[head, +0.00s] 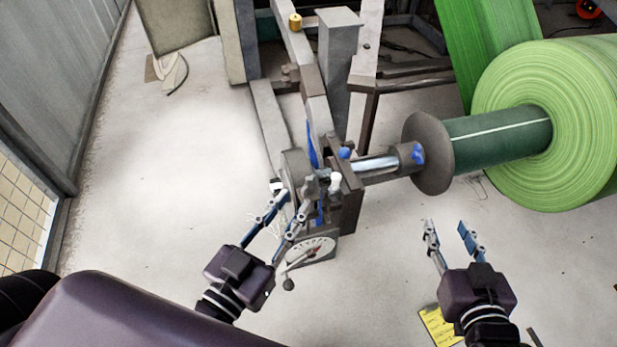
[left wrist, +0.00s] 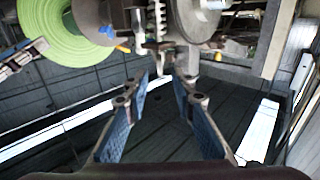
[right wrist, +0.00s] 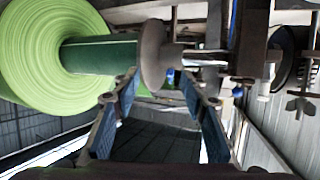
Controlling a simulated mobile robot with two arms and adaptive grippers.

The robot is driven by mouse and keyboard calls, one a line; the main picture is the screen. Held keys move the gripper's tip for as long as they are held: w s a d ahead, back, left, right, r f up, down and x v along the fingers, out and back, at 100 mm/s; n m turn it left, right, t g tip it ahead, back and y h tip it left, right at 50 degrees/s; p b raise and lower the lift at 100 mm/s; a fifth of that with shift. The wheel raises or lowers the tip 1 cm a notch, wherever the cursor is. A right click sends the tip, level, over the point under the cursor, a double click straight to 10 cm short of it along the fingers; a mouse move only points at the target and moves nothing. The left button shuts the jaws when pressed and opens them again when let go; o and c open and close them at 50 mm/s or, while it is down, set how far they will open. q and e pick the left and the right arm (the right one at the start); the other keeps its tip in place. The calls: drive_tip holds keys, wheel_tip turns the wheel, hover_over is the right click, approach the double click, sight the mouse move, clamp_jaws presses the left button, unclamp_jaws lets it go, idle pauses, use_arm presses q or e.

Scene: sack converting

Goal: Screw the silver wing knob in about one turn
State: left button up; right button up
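The silver wing knob (head: 277,186) shows as a small pale shape at the left side of the grey machine head, by my left fingertips. In the right wrist view a wing knob (right wrist: 300,104) stands out clearly at the right, beyond the round disc. My left gripper (head: 292,205) is open, its fingers pointing up toward the machine head. My right gripper (head: 450,228) is open and empty above the floor, apart from the machine.
A green roll (head: 548,120) sits on the shaft at right, behind a grey flange (head: 428,152). A dial (head: 312,250) with a pointer and ball lever (head: 288,284) lies just below the left fingers. A yellow label (head: 440,326) shows near my right wrist.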

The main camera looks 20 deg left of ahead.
sight(304, 188)
use_arm(q)
drive_tip(key=shift+w+d+r+p, duration=0.1)
drive_tip(key=shift+w+d+p, duration=0.05)
drive_tip(key=shift+w+p, duration=0.45)
drive_tip(key=shift+w+d+p, duration=0.1)
drive_tip(key=shift+w+p, duration=0.35)
drive_tip(key=shift+w, duration=0.2)
drive_tip(key=shift+w+d+p, duration=0.2)
drive_tip(key=shift+w+p, duration=0.5)
drive_tip(key=shift+w, duration=0.2)
drive_tip(key=shift+w+d+r+p, duration=0.1)
drive_tip(key=shift+w+r+p, duration=0.05)
drive_tip(key=shift+w+p, duration=0.3)
drive_tip(key=shift+w+d+f, duration=0.15)
drive_tip(key=shift+w+f, duration=0.1)
drive_tip(key=shift+w, duration=0.55)
use_arm(e)
drive_tip(key=s+d+f+g+h, duration=0.1)
drive_tip(key=s+d+f+g, duration=0.2)
drive_tip(key=s+f+g, duration=0.2)
drive_tip(key=s+d+f+g+h, duration=0.1)
drive_tip(key=s+d+f+g, duration=0.2)
drive_tip(key=s, duration=0.9)
drive_tip(key=shift+s+f+m+g+h, duration=0.2)
drive_tip(key=shift+f+m+g+h, duration=0.15)
drive_tip(key=shift+f+g, duration=0.85)
use_arm(q)
drive_tip(key=shift+c, duration=0.5)
use_arm(e)
drive_tip(key=shift+f, duration=0.15)
